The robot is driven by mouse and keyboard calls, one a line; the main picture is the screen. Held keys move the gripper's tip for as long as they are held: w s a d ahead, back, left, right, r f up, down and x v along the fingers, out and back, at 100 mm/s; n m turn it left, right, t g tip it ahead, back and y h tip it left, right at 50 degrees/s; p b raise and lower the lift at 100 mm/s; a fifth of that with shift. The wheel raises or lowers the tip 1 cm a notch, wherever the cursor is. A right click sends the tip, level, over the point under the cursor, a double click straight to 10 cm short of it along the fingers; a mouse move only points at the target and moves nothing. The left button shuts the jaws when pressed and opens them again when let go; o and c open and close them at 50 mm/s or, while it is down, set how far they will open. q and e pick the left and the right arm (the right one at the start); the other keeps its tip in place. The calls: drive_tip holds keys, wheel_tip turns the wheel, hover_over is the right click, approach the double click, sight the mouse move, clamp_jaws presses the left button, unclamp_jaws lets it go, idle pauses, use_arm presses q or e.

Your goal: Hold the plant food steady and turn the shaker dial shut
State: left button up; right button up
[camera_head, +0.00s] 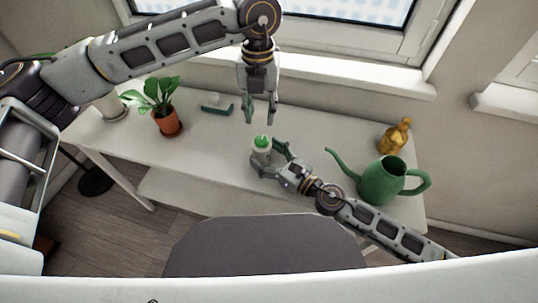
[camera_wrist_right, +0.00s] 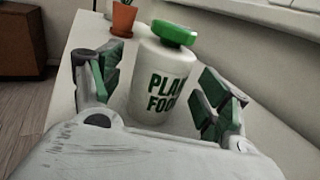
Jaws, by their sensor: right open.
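The plant food (camera_head: 262,155) is a white shaker with a green dial (camera_head: 262,141) on top, standing upright on the white table. In the right wrist view the plant food (camera_wrist_right: 160,85) shows its green lettering, and the green dial (camera_wrist_right: 175,33) sits above it. My right gripper (camera_head: 268,158) is low at the table, with its open fingers on either side of the shaker; gaps show beside it in the wrist view. My left gripper (camera_head: 260,120) points down just above the dial, its fingers apart and not touching it.
A potted plant (camera_head: 168,122) and a small green-and-white item (camera_head: 217,104) stand to the left. A green watering can (camera_head: 385,182) and an amber bottle (camera_head: 395,136) stand to the right. The table's front edge is close to the shaker.

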sight(262, 139)
drive_tip(key=shift+x, duration=1.2)
drive_tip(key=shift+c, duration=0.4)
use_arm(q)
drive_tip(key=shift+o, duration=0.3)
use_arm(e)
drive_tip(key=c, duration=1.1)
use_arm(q)
drive_tip(key=o, duration=0.4)
drive_tip(key=shift+r, duration=0.1)
drive_tip(key=shift+o, duration=0.2)
drive_tip(key=shift+r+n, duration=0.5)
drive_tip(key=shift+r, duration=0.7)
drive_tip(key=shift+f, duration=0.1)
drive_tip(key=shift+f, duration=5.9)
